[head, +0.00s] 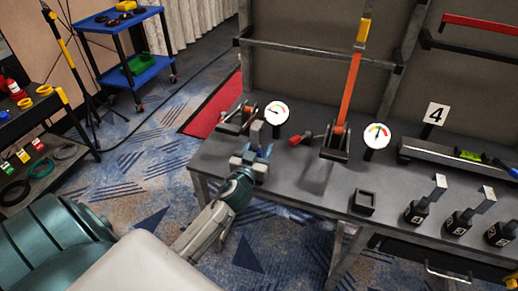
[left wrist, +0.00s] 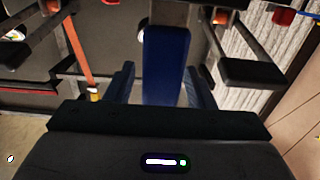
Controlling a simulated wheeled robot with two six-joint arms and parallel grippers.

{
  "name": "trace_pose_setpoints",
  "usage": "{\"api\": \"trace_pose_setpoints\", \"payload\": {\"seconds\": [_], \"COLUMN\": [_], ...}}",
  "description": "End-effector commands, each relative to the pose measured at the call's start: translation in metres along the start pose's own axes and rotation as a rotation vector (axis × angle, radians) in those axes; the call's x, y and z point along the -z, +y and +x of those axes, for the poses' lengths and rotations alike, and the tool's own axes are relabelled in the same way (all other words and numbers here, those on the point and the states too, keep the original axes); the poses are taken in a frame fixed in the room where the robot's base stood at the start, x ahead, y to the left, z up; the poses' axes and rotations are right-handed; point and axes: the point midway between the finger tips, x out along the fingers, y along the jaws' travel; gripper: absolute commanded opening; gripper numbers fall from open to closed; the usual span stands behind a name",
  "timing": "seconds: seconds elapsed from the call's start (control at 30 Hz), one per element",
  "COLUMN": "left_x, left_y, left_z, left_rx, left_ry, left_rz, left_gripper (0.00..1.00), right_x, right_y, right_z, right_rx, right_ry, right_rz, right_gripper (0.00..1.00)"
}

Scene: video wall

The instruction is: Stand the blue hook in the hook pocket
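My left gripper (head: 253,154) is over the bench's left front corner, its blue fingers spread apart. In the left wrist view a blue slab (left wrist: 166,60) stands between the fingers, with a gap on its left side; I cannot tell what it is. A grey block (head: 256,131) shows just behind the gripper in the head view. A small open black box (head: 364,202) stands at the bench's front, perhaps the hook pocket. My right gripper is not in view.
An orange lever (head: 352,90) with a yellow grip stands upright mid-bench. Round gauges (head: 277,112) and a red-ended handle (head: 301,139) are near it. Several black blocks with white cards (head: 418,211) line the front right.

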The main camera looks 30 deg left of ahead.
Motion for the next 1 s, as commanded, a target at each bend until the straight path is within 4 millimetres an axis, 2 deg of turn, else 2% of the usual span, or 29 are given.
{"api": "trace_pose_setpoints", "payload": {"seconds": [0.3,0.37,0.6,0.8,1.0], "left_x": [0.003,-0.001,-0.003,-0.001,0.000], "left_y": [0.000,0.000,0.000,0.000,0.000], "left_z": [0.000,-0.008,-0.056,-0.092,-0.114], "left_rx": [0.000,0.000,-0.001,0.000,0.000], "left_ry": [0.000,-0.002,-0.002,-0.001,0.000], "left_rz": [0.000,0.001,0.001,0.000,0.000], "left_gripper": [0.49,0.49,0.49,0.49,0.49], "right_x": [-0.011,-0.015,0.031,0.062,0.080], "right_y": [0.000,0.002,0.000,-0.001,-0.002], "right_z": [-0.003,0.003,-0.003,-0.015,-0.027], "right_rx": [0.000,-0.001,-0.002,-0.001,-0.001], "right_ry": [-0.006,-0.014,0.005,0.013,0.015], "right_rz": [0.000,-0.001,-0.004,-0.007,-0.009], "right_gripper": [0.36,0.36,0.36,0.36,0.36]}}
